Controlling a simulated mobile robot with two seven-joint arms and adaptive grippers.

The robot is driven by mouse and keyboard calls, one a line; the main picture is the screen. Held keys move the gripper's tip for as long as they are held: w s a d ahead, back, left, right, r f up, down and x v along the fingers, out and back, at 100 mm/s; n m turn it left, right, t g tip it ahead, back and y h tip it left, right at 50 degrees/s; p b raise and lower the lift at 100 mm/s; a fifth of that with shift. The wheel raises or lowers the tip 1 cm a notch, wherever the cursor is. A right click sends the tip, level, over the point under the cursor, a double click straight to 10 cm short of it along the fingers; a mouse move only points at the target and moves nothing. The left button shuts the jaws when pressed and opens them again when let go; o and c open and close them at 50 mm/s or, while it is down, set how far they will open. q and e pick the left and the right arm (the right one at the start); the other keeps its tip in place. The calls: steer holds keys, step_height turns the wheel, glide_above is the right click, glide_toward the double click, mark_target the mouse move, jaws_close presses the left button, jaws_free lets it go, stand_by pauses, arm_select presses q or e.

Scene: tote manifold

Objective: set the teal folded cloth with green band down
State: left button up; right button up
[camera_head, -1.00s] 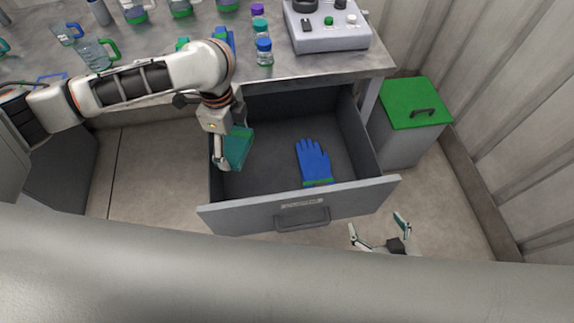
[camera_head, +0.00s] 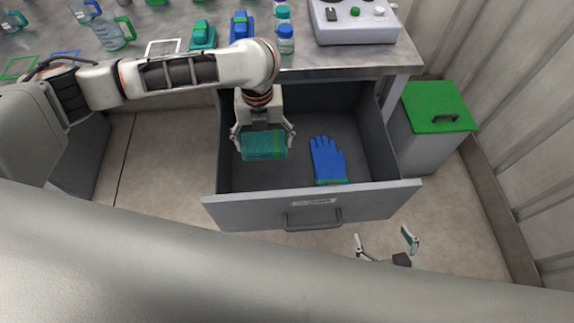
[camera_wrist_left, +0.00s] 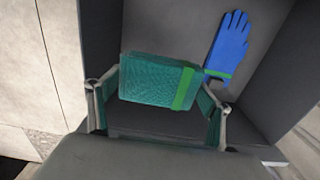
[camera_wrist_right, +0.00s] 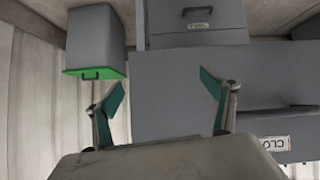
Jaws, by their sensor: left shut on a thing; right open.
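The teal folded cloth with green band (camera_head: 264,146) is in my left gripper (camera_head: 263,140), in the left part of the open drawer (camera_head: 235,185). In the left wrist view the cloth (camera_wrist_left: 150,80) lies between the fingers of the gripper (camera_wrist_left: 158,100), its green band toward the right. I cannot tell whether the cloth touches the drawer floor. My right gripper (camera_head: 387,246) is open and empty, in front of the drawer at its right; it also shows in the right wrist view (camera_wrist_right: 163,100).
A blue glove (camera_head: 327,158) with a green cuff lies in the drawer, right of the cloth. Bottles, jugs and a grey device (camera_head: 353,24) stand on the bench above. A grey bin with a green lid (camera_head: 437,107) stands to the right.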

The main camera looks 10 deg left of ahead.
arm_select(q)
step_height(320, 180, down, 7)
steer(key=b, duration=0.4)
glide_above(269, 181)
step_height(269, 181, down, 6)
steer(key=shift+f, duration=0.75)
step_height(269, 181, down, 4)
steer(key=shift+s+f+b, duration=0.1)
steer(key=shift+f+b, duration=0.05)
steer(key=shift+b, duration=0.9)
steer(key=shift+f, duration=0.3)
steer(key=shift+r, duration=0.2)
steer(key=shift+f, duration=0.1)
arm_select(e)
steer(key=f, duration=0.2)
steer(key=d+f, duration=0.1)
steer(key=f, duration=0.1)
steer(key=shift+w+d+f, duration=0.1)
steer(key=shift+w+d, duration=0.05)
steer(key=shift+w, duration=0.05)
